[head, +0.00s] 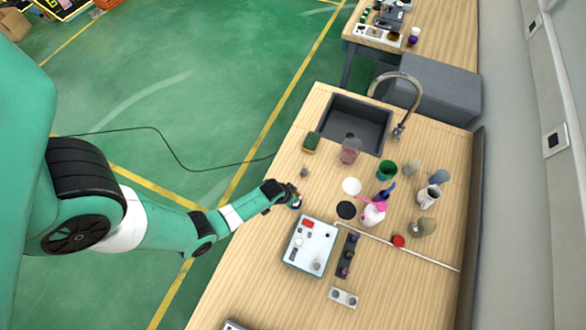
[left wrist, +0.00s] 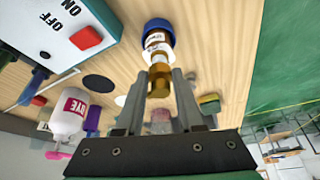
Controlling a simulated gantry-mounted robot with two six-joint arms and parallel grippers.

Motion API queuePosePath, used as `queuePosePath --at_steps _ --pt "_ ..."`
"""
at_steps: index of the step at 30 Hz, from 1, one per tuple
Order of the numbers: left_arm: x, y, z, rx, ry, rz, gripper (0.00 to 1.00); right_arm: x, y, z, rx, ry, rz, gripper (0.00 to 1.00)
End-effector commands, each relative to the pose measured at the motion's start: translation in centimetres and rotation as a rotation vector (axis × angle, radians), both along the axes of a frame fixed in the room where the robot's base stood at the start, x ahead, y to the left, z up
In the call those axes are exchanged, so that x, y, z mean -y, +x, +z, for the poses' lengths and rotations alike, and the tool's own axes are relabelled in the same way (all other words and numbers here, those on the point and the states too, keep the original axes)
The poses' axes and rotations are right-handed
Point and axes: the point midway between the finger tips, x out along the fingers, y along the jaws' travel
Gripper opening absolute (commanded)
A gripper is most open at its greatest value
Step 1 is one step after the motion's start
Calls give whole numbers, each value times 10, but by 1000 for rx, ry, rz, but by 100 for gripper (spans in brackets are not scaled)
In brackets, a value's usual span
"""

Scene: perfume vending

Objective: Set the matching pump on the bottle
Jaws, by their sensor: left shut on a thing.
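My left gripper (head: 294,200) is over the table's left side, just above the white box. In the left wrist view its fingers (left wrist: 160,84) are shut on a small amber bottle (left wrist: 158,60) with a blue cap (left wrist: 159,27) and a pale label. The bottle's part between the fingers is partly hidden. In the head view it is too small to make out well. A dark rack (head: 342,268) with several small dark and purple pieces stands right of the box; I cannot tell whether they are pumps. My right gripper is not in view.
The white box (head: 299,253) has a red switch (left wrist: 85,37) and ON/OFF lettering. A white bottle marked DYE (left wrist: 66,122), a black disc (head: 346,210), a white disc (head: 351,186), a green cup (head: 386,170) and a red lid (head: 398,241) stand mid-table. A sink (head: 350,130) lies behind.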

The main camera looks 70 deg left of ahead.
Motion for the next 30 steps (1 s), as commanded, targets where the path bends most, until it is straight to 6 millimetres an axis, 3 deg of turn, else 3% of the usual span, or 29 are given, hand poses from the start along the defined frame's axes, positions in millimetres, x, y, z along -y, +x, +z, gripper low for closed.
queuePosePath --at_steps 30 --pt "0 0 -9 0 0 0 0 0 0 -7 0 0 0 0"
